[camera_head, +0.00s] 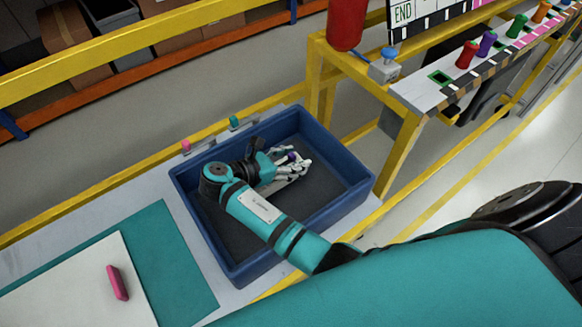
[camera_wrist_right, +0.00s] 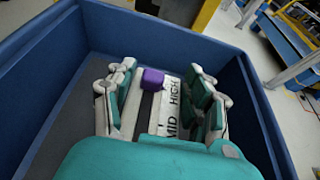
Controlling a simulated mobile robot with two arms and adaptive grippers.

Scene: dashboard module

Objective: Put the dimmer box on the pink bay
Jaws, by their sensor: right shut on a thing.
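The dimmer box (camera_wrist_right: 170,107) is white, with the words HIGH and MID on its face and a purple knob (camera_wrist_right: 152,79). My right gripper (camera_head: 287,167) is inside the blue bin (camera_head: 354,192) and shut on the box, with fingers on both sides of it in the right wrist view. In the head view the hand hides most of the box; its purple knob (camera_head: 292,156) shows between the fingers. Pink striped marking (camera_head: 531,43) shows on the raised shelf at upper right; I cannot tell whether it marks the pink bay. My left gripper is out of view.
The raised shelf (camera_head: 409,91) carries several coloured knobs and a green-edged square. A red cylinder (camera_head: 346,24) and a blue-topped button box (camera_head: 384,68) stand at its left. A yellow frame (camera_head: 318,80) lies between bin and shelf. A pink bar (camera_head: 117,282) lies at lower left.

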